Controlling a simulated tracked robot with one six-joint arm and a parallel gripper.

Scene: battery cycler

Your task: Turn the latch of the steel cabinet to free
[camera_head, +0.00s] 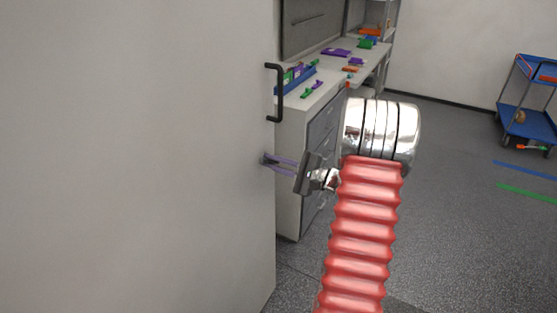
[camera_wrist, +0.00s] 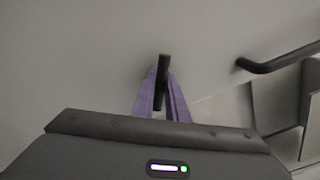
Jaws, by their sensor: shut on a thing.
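The steel cabinet (camera_head: 130,150) is the large pale panel filling the left of the head view; its face also fills the top of the wrist view (camera_wrist: 80,50). A dark latch (camera_wrist: 163,68) stands out from the cabinet face and looks upright in the wrist view. My gripper (camera_wrist: 162,90) is shut on the latch, with one purple finger on each side of it. In the head view my gripper (camera_head: 270,160) reaches the cabinet near its right edge, below the black handle (camera_head: 279,92); the latch is mostly hidden there by the fingers.
The handle is close to the latch and shows at the right in the wrist view (camera_wrist: 280,60). A workbench with drawers (camera_head: 322,125) stands behind, bearing a blue bin (camera_head: 296,80) and small coloured parts. A blue cart (camera_head: 527,122) is at far right. Grey floor between is open.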

